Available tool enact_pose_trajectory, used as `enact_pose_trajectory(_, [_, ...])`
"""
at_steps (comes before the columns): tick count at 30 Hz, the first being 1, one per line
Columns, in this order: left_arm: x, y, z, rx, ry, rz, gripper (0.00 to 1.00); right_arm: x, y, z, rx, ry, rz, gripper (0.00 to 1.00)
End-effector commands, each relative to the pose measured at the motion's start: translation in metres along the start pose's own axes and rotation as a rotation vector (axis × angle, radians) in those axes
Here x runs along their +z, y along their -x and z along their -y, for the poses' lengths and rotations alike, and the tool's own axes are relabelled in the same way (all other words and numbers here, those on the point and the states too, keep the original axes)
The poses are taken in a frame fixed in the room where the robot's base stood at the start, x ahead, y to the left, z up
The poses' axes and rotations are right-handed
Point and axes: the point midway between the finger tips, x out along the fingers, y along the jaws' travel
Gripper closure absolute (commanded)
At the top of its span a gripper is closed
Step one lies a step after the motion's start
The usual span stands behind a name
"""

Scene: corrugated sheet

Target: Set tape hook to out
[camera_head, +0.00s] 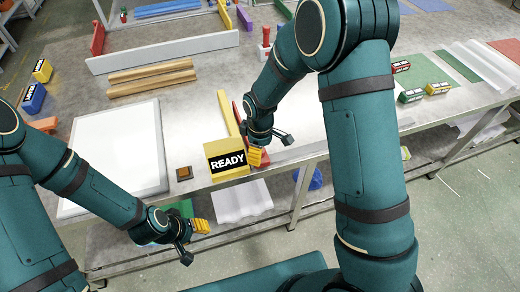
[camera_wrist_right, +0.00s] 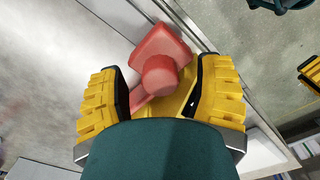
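In the right wrist view a red part (camera_wrist_right: 160,75) with a square plate and a round knob stands over a yellow body; I take it for the tape hook. My right gripper (camera_wrist_right: 165,95) is open, one yellow-padded finger on each side of the red knob. I cannot tell whether either finger touches it. In the head view the right gripper (camera_head: 270,149) is at the table's front edge beside the yellow box marked READY (camera_head: 227,158), and hides most of the red part. My left gripper (camera_head: 191,238) looks open and empty, in front of the table edge.
A white panel (camera_head: 115,150) lies left of the box, with a small brown block (camera_head: 184,173) between them. Wooden bars (camera_head: 150,76) lie behind. Small red, green and yellow blocks (camera_head: 438,88) stand at the right. The tabletop behind the READY box is partly clear.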

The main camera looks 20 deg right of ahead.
Motion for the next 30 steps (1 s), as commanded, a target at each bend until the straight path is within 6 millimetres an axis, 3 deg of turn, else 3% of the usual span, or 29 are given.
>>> enact_pose_trajectory(1, [0.0, 0.0, 0.0, 0.0, 0.0, 0.0, 0.53, 0.0, 0.0, 0.0, 0.0, 0.0, 0.0, 0.5])
enact_pose_trajectory(5, [0.0, 0.0, 0.0, 0.0, 0.0, 0.0, 0.53, 0.0, 0.0, 0.0, 0.0, 0.0, 0.0, 0.96])
enact_pose_trajectory(6, [0.0, 0.0, 0.0, 0.0, 0.0, 0.0, 0.53, 0.0, 0.0, 0.0, 0.0, 0.0, 0.0, 1.0])
enact_pose_trajectory(14, [0.0, 0.0, 0.0, 0.0, 0.0, 0.0, 0.53, 0.0, 0.0, -0.001, 0.0, 0.0, 0.0, 1.0])
enact_pose_trajectory(20, [0.0, 0.0, 0.0, 0.0, 0.0, 0.0, 0.53, 0.014, 0.0, -0.011, 0.0, -0.002, 0.0, 1.0])
enact_pose_trajectory(26, [0.0, 0.002, -0.001, 0.0, 0.0, 0.0, 0.53, 0.052, 0.0, -0.041, 0.0, -0.009, 0.001, 1.0])
enact_pose_trajectory(30, [0.0, 0.003, -0.001, 0.0, 0.0, 0.001, 0.53, 0.09, 0.0, -0.071, 0.001, -0.012, 0.0, 1.0])
